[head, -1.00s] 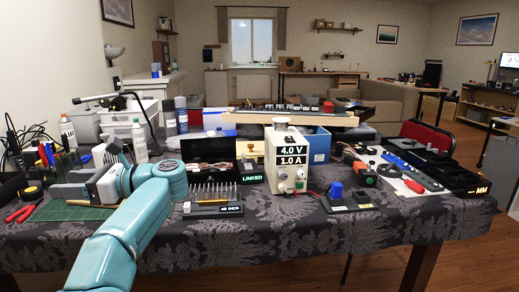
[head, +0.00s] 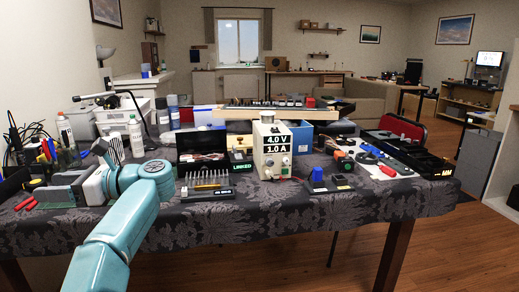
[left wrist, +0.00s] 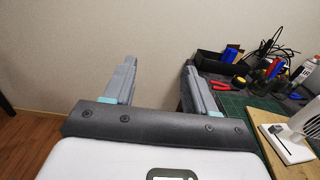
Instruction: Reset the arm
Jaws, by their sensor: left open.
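My left arm (head: 120,225) comes in from the lower left of the head view and is bent at a teal joint. My left gripper (head: 55,192) is at the table's left end, pointing left, partly hidden by its own pale body. In the left wrist view the two grey fingers of my left gripper (left wrist: 160,65) stand wide apart with only bare wall between them. It holds nothing. My right arm and gripper do not show.
The patterned cloth-covered table (head: 300,207) holds a power supply (head: 271,150), a rack of bits (head: 208,188) and bottles (head: 136,138). Red pliers (head: 24,204) lie near my left gripper. A white device with a grey striped head (left wrist: 288,145) stands close by. Floor in front is open.

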